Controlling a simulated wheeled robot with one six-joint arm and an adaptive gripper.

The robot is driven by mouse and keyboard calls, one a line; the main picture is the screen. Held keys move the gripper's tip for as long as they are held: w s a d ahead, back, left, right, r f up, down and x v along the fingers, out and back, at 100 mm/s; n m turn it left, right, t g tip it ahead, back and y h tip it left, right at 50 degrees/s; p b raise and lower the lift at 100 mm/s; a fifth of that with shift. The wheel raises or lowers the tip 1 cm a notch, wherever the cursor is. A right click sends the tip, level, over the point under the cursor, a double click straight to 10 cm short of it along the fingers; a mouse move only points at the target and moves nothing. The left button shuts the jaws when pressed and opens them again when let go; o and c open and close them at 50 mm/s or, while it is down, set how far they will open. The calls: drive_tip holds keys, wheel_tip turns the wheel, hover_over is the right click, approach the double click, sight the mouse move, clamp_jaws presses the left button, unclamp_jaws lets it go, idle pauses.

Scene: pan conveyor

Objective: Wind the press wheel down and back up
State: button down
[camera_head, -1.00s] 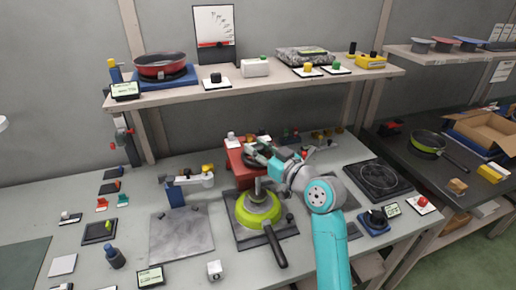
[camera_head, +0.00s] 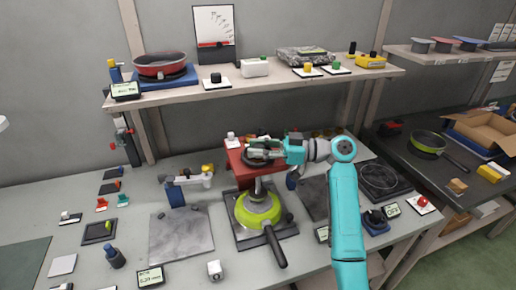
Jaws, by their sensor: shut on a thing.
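The press (camera_head: 235,165) has a red body and stands on the workbench behind a green pan. Its dark press wheel (camera_head: 257,162) sits at the top front of the red body. My gripper (camera_head: 268,151) is at the wheel's right rim and shut on it, reaching in from the right. The fingertips are small here and partly merge with the wheel. Below the wheel, a grey press ram (camera_head: 258,187) stands over the green pan (camera_head: 250,212), whose black handle points toward the front. I cannot tell whether the ram touches the pan.
A grey plate (camera_head: 180,232) and a blue-based fixture (camera_head: 176,193) are left of the press. A black hotplate (camera_head: 380,180) is to the right. The shelf (camera_head: 260,85) above holds a red pan (camera_head: 160,66) and several small boxes.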

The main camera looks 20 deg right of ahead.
drive_tip(key=shift+n+g+y, duration=0.4)
drive_tip(key=shift+n+g, duration=0.3)
drive_tip(key=shift+g, duration=0.5)
drive_tip(key=c, duration=0.8)
unclamp_jaws()
drive_tip(key=shift+d, duration=0.1)
drive_tip(key=v, duration=1.1)
drive_tip(key=shift+d+f, duration=0.1)
drive_tip(key=shift+d, duration=0.3)
